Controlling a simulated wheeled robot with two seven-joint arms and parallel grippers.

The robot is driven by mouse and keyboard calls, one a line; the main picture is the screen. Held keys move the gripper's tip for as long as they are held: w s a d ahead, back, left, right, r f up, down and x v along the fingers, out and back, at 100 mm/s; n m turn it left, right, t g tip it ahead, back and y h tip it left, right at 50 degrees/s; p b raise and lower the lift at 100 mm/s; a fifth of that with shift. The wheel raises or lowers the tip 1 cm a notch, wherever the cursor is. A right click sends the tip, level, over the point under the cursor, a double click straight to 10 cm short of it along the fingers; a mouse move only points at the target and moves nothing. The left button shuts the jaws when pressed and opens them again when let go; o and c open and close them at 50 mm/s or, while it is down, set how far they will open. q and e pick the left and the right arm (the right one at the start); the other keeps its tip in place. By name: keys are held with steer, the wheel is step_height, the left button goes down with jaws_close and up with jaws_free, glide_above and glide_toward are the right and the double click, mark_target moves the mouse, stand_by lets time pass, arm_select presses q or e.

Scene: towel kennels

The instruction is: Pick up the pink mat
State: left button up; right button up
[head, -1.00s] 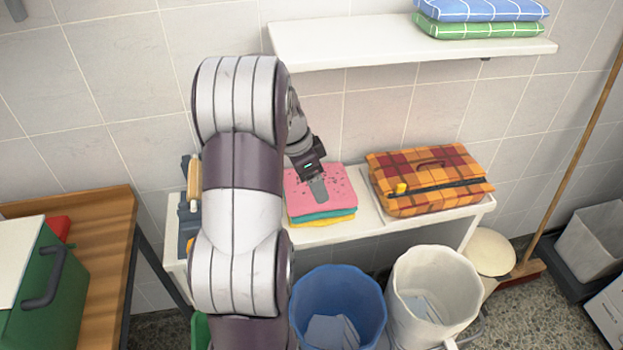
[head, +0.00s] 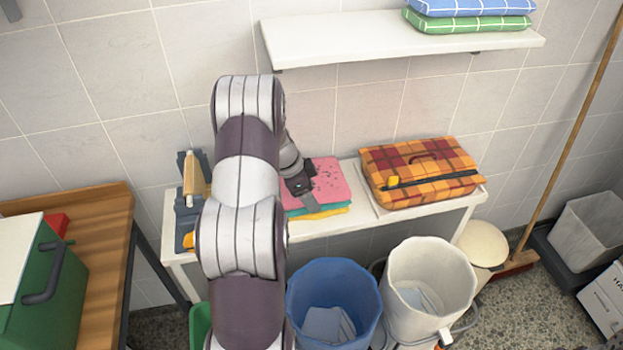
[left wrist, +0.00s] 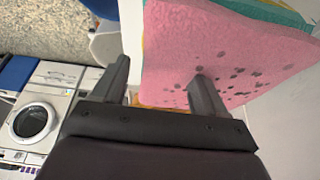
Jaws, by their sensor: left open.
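The pink mat (head: 328,184) is speckled with dark spots and lies on top of a stack on the white bench (head: 375,220), above a teal and a yellow one. My left gripper (head: 302,203) is at the front left part of the stack in the head view and hides some of it. In the left wrist view the gripper (left wrist: 160,85) is open; one finger is over the spotted face of the pink mat (left wrist: 225,45) and the other is outside its edge. I cannot tell whether the finger touches it. My right gripper is not in view.
An orange plaid bag (head: 420,172) stands right of the stack, and a grey tool with a wooden roller (head: 190,180) stands left. A blue bucket (head: 334,290) and a white bucket (head: 430,275) are in front of the bench. A shelf (head: 390,42) hangs above.

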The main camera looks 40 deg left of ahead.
arm_select(q)
steer(key=shift+s+r, duration=0.1)
steer(key=c, duration=1.3)
steer(key=shift+r, duration=0.1)
